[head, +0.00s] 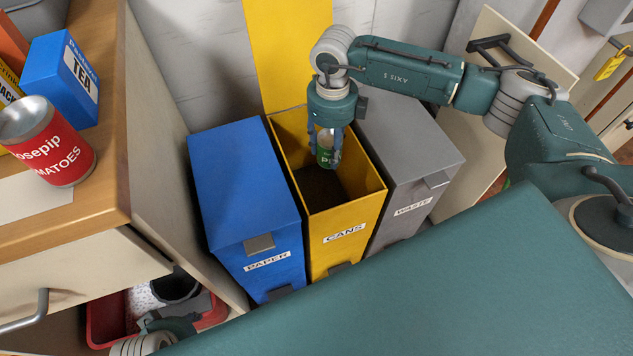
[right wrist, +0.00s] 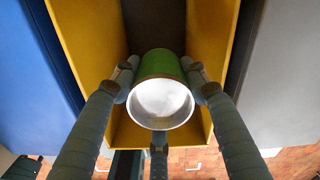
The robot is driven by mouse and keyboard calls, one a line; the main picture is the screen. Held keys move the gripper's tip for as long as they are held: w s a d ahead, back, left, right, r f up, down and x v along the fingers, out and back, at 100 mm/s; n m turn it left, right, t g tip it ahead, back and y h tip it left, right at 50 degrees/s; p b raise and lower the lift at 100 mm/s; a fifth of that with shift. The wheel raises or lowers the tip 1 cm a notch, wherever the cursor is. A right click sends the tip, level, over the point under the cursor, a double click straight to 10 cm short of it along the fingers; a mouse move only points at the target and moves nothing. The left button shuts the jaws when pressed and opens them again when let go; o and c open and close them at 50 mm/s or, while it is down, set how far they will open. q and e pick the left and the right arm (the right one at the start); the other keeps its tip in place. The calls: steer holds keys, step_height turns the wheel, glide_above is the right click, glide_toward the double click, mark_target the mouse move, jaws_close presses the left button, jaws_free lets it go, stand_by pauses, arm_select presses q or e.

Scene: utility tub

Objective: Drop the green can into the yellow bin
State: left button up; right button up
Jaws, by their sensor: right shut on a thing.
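The green can (head: 324,150) is in my right gripper (head: 324,146), which is shut on it. In the right wrist view, the fingers (right wrist: 160,92) close around the can, whose silver end (right wrist: 162,102) faces the camera. The yellow walls (right wrist: 75,40) stand around it and the dark inside shows beyond. Part of my left arm shows at the lower left of the head view; its fingers cannot be made out clearly.
A blue PAPER bin (head: 243,185) stands left of the yellow bin and a grey WASTE bin (head: 407,140) right. The yellow lid (head: 285,50) stands raised behind. A red tub (head: 100,322) sits below.

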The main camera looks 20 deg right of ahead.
stand_by(0.3)
steer(key=o, duration=1.2)
step_height(320, 180, up, 12)
steer(key=shift+f, duration=0.1)
